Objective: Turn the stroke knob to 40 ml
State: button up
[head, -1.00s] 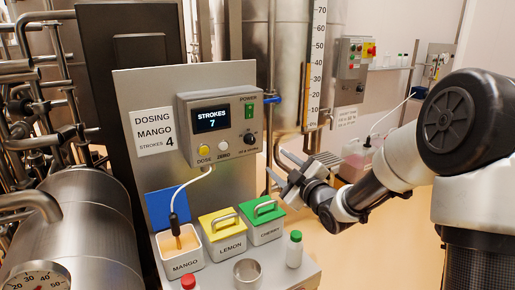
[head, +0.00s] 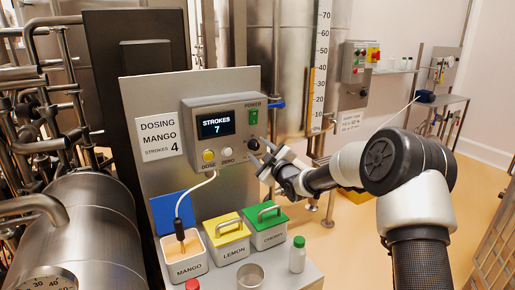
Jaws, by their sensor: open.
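The grey dosing box (head: 224,127) is on the upright steel panel. Its screen (head: 216,125) reads STROKES 7. The small dark stroke knob (head: 253,144) sits at the box's lower right, under the green power switch (head: 254,117). Its pointer and scale are too small to read. My gripper (head: 260,152) is open, coming from the right with its fingertips close to the knob. I cannot tell whether they touch it or straddle it. Nothing shows between the fingers.
A sign (head: 159,138) reads DOSING MANGO STROKES 4. The yellow dose button (head: 208,155) and white zero button (head: 227,152) are left of the knob. Below stand the open mango bin (head: 187,268), closed lemon bin (head: 233,254) and cherry bin (head: 268,239), a metal cup (head: 250,275) and a green-capped bottle (head: 298,255).

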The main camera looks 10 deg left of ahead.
jog(key=shift+w+a, duration=0.35)
jog(key=shift+w, duration=0.25)
jog(key=c, duration=1)
jog(key=shift+c, duration=0.2)
